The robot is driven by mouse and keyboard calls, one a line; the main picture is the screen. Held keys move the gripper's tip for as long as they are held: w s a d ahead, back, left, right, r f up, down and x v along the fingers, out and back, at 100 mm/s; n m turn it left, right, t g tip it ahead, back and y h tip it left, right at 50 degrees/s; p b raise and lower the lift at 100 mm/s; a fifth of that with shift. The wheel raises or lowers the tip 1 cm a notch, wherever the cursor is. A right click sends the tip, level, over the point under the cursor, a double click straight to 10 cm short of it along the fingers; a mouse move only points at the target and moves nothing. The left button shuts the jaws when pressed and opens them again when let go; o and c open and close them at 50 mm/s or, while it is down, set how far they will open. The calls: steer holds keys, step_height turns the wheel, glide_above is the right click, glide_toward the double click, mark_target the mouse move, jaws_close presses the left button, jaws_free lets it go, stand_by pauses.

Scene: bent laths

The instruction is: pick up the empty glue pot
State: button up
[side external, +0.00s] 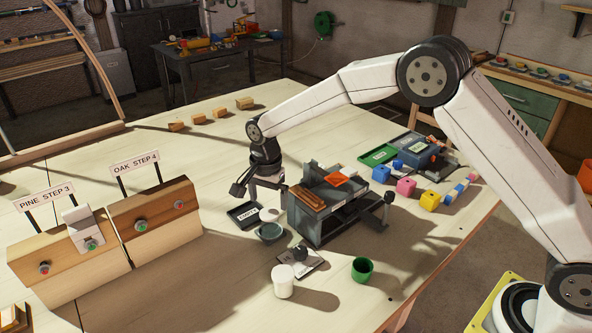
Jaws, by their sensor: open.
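A green pot (362,269) stands upright near the front edge of the table, with an open top and a dark inside that looks empty. A white pot (284,281) stands to its left; its top looks white, and I cannot tell whether it is full or lidded. Neither pot carries a readable label.
A grey tool box (330,222) with a clamp handle stands right of my gripper. A flat plate with a dark knob (300,254) lies behind the white pot. Wooden step blocks (150,215) stand left.

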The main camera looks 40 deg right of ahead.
mark_target(268, 213)
steer(key=shift+a+f, duration=0.15)
steer(key=shift+f, duration=3.75)
steer(key=c, duration=1.3)
steer(key=shift+o, duration=0.2)
steer(key=shift+r, duration=0.15)
steer(key=shift+r, duration=0.85)
steer(key=s+d+r, duration=0.2)
steer(key=s+r, duration=0.9)
steer(key=s, duration=0.3)
steer(key=shift+d, duration=0.3)
